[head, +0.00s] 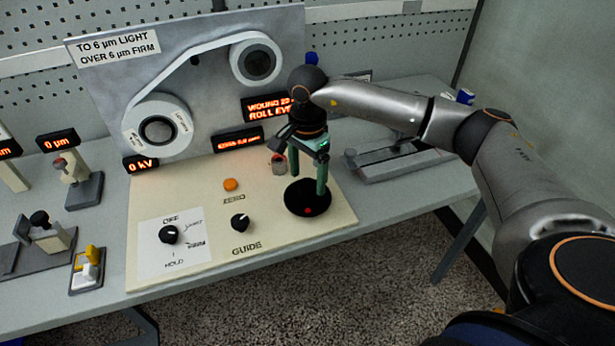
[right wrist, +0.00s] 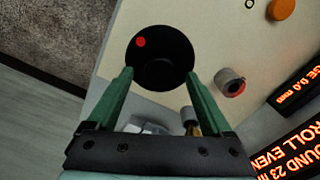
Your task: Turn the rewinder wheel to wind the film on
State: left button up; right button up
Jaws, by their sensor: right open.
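The rewinder wheel (head: 304,204), a flat black disc with a red dot near its rim, lies on the cream panel. It also shows in the right wrist view (right wrist: 150,52), with the red dot at its upper left. My right gripper (head: 308,178) has green fingers, points down and is open over the wheel. In the right wrist view its fingertips (right wrist: 160,74) are apart on either side of the wheel's lower part; contact is unclear. The white film (head: 190,65) runs between a lower-left reel (head: 137,113) and an upper-right reel (head: 240,62). My left gripper is not in view.
A small grey cylinder (head: 279,168) stands close left of the gripper. The panel (head: 200,190) also bears an orange button (head: 231,184) and two black knobs, one beside "GUIDE" (head: 240,221). A lit display reading "WOUND 23" (head: 268,105) is behind the gripper. A grey device (head: 400,162) sits to the right.

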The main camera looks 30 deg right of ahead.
jog(key=shift+f, duration=0.7)
grip_shut()
jog(key=shift+m, duration=0.4)
jog(key=shift+m, duration=1)
jog(key=m+b, duration=0.1)
jog(key=m, duration=0.2)
jog(key=shift+m, duration=0.3)
jog(key=m, duration=0.3)
jog(key=shift+m, duration=2.2)
